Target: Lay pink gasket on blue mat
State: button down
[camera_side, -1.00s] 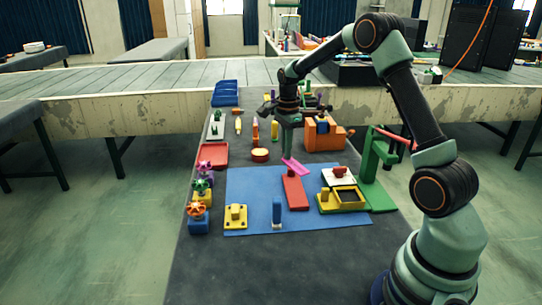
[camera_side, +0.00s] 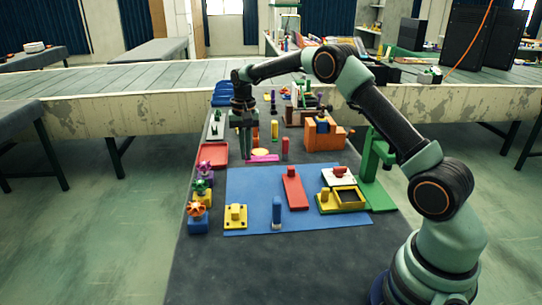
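The pink gasket (camera_side: 264,158) is a thin bright pink strip. It shows just beyond the far left part of the blue mat (camera_side: 250,190), in front of a round yellow-topped piece. My gripper (camera_side: 246,155) points down at the gasket's left end and appears shut on it. The fingertips are small here, and I cannot tell how high the gasket is above the table. The blue mat lies flat on the dark table, with its front left and middle areas partly bare.
On the mat are a red bar (camera_side: 295,190), a yellow block (camera_side: 236,216), a blue peg (camera_side: 277,212) and a yellow tray (camera_side: 347,197). A red tray (camera_side: 214,153) is left of my gripper. An orange machine (camera_side: 323,133) and green stand (camera_side: 374,165) are at right.

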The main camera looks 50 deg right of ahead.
aim_at(248, 188)
dwell(0.3)
jog(key=shift+f, duration=4.6)
jog(key=shift+f, duration=0.45)
jog(key=c, duration=1)
grip_release()
notch_tip(248, 188, up, 12)
jog(key=shift+r, duration=0.1)
